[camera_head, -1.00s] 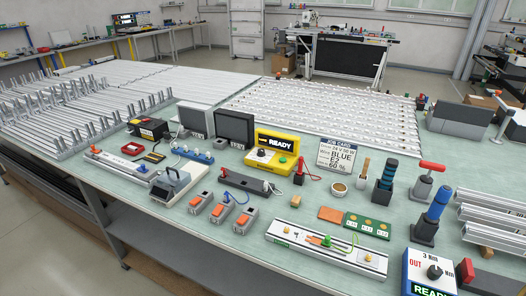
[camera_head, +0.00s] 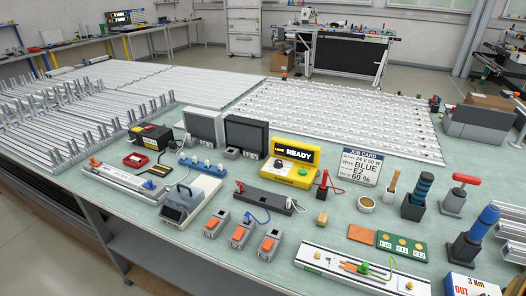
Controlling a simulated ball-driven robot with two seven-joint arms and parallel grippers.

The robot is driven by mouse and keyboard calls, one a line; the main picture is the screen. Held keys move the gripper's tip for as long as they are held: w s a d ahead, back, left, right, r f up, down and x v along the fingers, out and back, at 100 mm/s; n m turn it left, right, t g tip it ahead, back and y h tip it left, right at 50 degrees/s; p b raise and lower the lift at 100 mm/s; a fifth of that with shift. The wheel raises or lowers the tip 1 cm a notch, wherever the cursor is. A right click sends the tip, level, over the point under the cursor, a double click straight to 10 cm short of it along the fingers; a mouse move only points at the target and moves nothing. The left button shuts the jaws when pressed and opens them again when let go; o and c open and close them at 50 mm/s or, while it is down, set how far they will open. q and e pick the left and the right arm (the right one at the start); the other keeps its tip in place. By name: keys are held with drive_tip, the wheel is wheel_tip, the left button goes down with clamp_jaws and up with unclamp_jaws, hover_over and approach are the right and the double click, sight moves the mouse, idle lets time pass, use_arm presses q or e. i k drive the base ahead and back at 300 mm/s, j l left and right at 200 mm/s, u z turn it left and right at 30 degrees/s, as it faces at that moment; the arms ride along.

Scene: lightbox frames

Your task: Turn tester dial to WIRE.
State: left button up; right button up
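A yellow unit (camera_head: 297,180) with a black display (camera_head: 298,153) reading READY stands near the middle of the bench, in front of a dark monitor. Its front has small controls, including a dark knob (camera_head: 280,163); which way the knob points and any label at its positions are too small to read. A small word at the left of the display is not clearly legible. A white and blue box, cut off at the lower right, shows "3 Nm" and "OUT" in its visible part (camera_head: 468,284). Neither gripper is in view.
A job card (camera_head: 360,167) with BLUE, E2 and 60 % stands right of the yellow unit. A red-handled probe (camera_head: 323,186) stands between them.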

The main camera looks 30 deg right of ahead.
sight(278, 163)
drive_tip(key=i+z, duration=0.1)
drive_tip(key=z, duration=0.35)
drive_tip(key=i+j+z, duration=0.1)
drive_tip(key=z, duration=0.4)
drive_tip(key=i+j+z, duration=0.1)
drive_tip(key=z, duration=0.35)
drive_tip(key=j, duration=0.1)
